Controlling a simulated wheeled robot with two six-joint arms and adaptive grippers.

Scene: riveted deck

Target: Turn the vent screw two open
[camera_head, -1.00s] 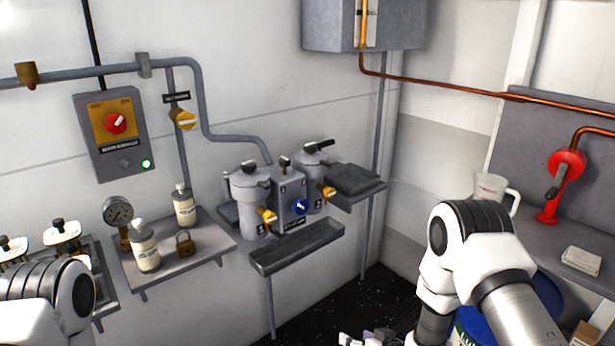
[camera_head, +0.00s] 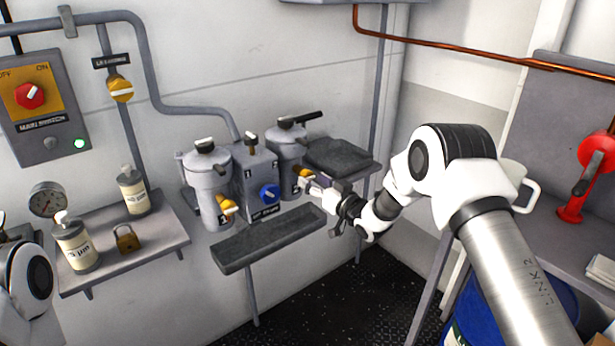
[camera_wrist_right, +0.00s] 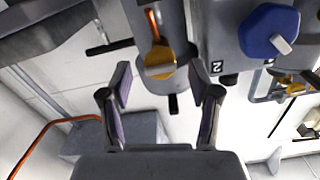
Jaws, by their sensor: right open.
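The yellow screw (camera_head: 303,172) on the front of the right-hand canister (camera_head: 287,152) appears to be vent screw two; no vent label is readable. In the right wrist view, the yellow screw (camera_wrist_right: 158,62) shows near a "2" label. My right gripper (camera_head: 316,184) is open just in front of it, partly covering it in the head view. In the wrist view its fingers (camera_wrist_right: 160,88) are spread, with the screw beyond and between their tips; contact cannot be told. My left gripper is out of view; only part of that arm shows at lower left.
A blue knob (camera_head: 269,194) sits left of the screw, and another yellow screw (camera_head: 228,206) is on the left canister. A dark drip tray (camera_head: 268,240) lies below. A black long handle (camera_head: 305,118) tops the right canister. A shelf (camera_head: 165,240) with bottles is at left.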

